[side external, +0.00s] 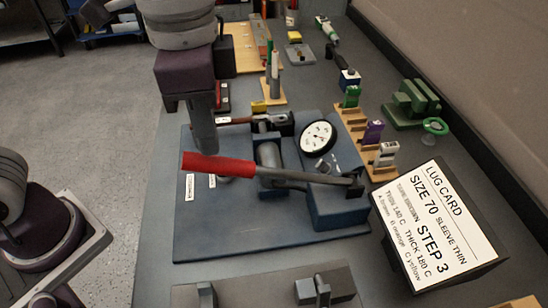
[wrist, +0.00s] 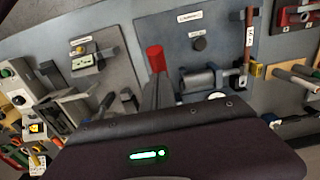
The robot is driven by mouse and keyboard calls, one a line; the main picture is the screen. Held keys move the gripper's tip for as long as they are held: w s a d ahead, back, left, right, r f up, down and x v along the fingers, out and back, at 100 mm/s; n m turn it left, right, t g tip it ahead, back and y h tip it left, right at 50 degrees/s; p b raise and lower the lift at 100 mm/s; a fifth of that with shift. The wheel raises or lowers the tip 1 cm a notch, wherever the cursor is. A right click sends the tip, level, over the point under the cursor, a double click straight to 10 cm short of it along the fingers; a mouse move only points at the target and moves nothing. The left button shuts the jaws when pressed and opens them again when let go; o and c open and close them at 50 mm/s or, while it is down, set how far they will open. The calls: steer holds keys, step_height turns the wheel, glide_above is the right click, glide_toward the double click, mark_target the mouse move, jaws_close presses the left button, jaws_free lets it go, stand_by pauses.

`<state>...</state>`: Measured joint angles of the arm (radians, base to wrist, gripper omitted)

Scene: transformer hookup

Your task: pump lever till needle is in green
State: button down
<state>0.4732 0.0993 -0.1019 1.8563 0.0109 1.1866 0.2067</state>
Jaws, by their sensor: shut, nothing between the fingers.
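The pump lever has a red handle (side external: 218,165) and a dark metal shaft (side external: 305,176). It lies nearly level, sloping slightly down to the right, over the blue pump base (side external: 200,245). The round white gauge (side external: 318,138) stands behind the shaft; its needle and any green band are too small to read. My gripper (side external: 205,150) points down with shut, empty fingers at the red handle, close above or behind it; I cannot tell whether they touch. In the wrist view the red handle (wrist: 155,58) shows just beyond the fingers (wrist: 156,92), and the gauge is mostly hidden.
A lug card (side external: 440,225) on a dark block stands at the right. Wooden racks with coloured pieces (side external: 373,132) and a green stand (side external: 412,103) are behind it. A grey fixture (side external: 315,288) is at the front. A second, brown-handled lever (side external: 235,121) lies behind the pump.

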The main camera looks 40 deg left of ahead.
step_height(320, 180, down, 12)
steer(key=r, duration=0.1)
step_height(320, 180, up, 10)
steer(key=shift+r, duration=0.55)
stand_by(0.5)
steer(key=shift+r, duration=2.5)
steer(key=shift+a, duration=0.1)
